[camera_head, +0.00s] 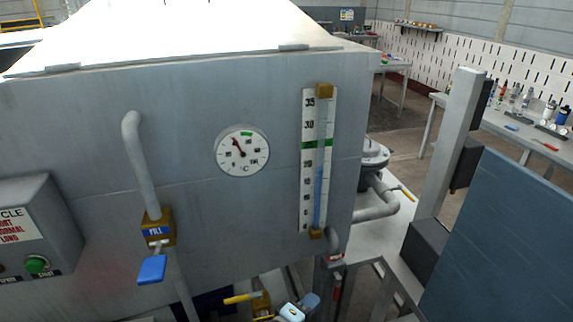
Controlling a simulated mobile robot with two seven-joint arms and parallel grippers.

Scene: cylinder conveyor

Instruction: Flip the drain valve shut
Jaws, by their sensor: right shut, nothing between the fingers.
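A brass valve (262,302) with a yellow lever (242,298) sits low under the tank, at the bottom edge. The lever lies nearly level and points left. Its label cannot be read, so I cannot tell for sure that it is the drain valve. My right gripper (299,307) is at the bottom edge, just right of this valve. It is shut and empty, and partly cut off by the frame. Whether it touches the valve cannot be told. My left gripper is out of view.
The grey tank (90,110) fills the left and middle. A FILL valve (158,230) with a blue handle (152,269), a round dial (242,151) and a level gauge (308,160) are on its front.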

